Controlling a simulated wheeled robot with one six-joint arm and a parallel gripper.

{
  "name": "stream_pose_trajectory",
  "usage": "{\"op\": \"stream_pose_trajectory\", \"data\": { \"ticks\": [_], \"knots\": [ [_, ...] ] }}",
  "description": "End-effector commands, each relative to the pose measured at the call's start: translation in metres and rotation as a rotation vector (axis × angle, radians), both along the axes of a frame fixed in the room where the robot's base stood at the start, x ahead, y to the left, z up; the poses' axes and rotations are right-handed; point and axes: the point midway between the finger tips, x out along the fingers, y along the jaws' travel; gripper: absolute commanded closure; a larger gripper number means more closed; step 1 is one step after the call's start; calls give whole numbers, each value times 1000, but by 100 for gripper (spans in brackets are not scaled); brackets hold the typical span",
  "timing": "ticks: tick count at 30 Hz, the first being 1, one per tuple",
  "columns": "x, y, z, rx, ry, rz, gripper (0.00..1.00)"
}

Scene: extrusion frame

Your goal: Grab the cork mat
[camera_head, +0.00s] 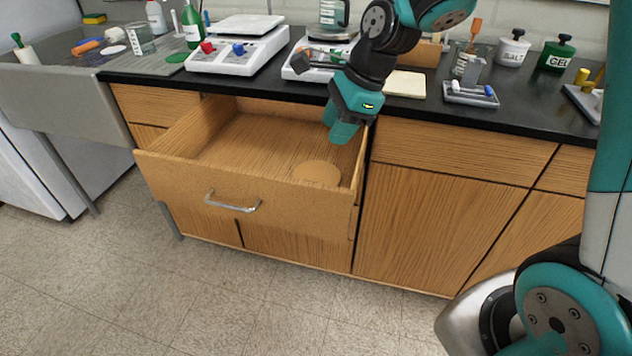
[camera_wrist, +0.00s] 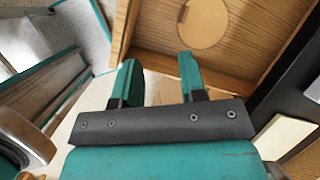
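The cork mat (camera_head: 317,174) is a flat, round, tan disc lying on the floor of the open wooden drawer (camera_head: 247,196), near its front right corner. It also shows in the wrist view (camera_wrist: 203,24), at the top, ahead of my fingers, with a small darker mark near its left edge. My gripper (camera_head: 343,132) is above the right side of the drawer, higher than the mat and apart from it. In the wrist view its two teal fingers (camera_wrist: 158,75) are spread with nothing between them.
The black counter (camera_head: 419,112) runs behind and above the drawer.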

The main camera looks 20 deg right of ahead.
Motion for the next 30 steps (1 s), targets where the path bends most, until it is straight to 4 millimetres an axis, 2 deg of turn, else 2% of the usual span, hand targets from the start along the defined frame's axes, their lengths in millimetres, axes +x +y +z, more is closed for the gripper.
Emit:
{"op": "stream_pose_trajectory", "data": {
  "ticks": [1, 3, 6, 9, 11, 24, 30],
  "knots": [
    [13, -9, -13, 20, 35, -127, 62],
    [25, -19, -23, 46, 75, -276, 62],
    [36, -27, -32, 73, 109, -415, 62],
    [42, -29, -41, 84, 128, -478, 62],
    [44, -27, -49, 86, 131, -489, 62],
    [64, 3, -134, 86, 130, -486, 62],
    [68, 8, -149, 86, 128, -486, 62]
  ]
}}
